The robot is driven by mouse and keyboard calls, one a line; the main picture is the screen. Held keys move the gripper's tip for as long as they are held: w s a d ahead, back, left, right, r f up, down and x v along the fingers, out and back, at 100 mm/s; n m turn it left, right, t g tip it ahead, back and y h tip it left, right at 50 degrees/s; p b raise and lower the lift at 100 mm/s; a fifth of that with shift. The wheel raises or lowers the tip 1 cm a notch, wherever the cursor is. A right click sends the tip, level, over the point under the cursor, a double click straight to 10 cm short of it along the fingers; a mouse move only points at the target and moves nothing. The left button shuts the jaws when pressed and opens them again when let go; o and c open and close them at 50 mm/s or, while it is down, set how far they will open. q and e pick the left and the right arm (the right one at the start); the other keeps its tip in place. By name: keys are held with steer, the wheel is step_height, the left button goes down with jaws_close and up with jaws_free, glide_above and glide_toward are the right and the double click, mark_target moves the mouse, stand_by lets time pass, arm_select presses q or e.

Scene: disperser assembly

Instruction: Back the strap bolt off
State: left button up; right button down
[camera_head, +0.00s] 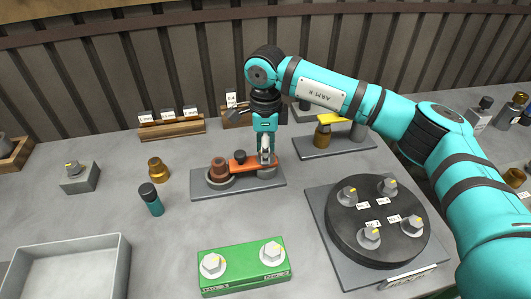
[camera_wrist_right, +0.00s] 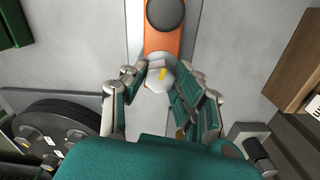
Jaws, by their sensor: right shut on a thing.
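An orange strap (camera_head: 243,165) lies across a grey plate (camera_head: 236,188), with a brown round part (camera_head: 219,168) at its left end and a dark knob (camera_head: 239,156) near its middle. My right gripper (camera_head: 266,157) points down at the strap's right end. In the right wrist view the strap (camera_wrist_right: 163,42) runs away from the gripper, and the strap bolt (camera_wrist_right: 161,75), a pale hex head with a yellow mark, sits between the fingertips (camera_wrist_right: 161,84). The fingers are shut on the bolt head. In the head view the fingers mostly hide the bolt. My left gripper is not in view.
A black turntable (camera_head: 377,250) with several bolts stands at the right front. A green block (camera_head: 243,276) with two bolts and an empty grey tray (camera_head: 68,268) are in front. A small teal bottle (camera_head: 151,202) and brass part (camera_head: 158,169) stand left of the plate.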

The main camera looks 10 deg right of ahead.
steer(key=shift+n, duration=0.3)
steer(key=shift+r, duration=0.1)
steer(key=c, duration=1)
jaws_free()
steer(key=shift+r, duration=0.15)
step_height(320, 180, up, 12)
steer(key=shift+f, duration=0.2)
steer(key=shift+r, duration=0.1)
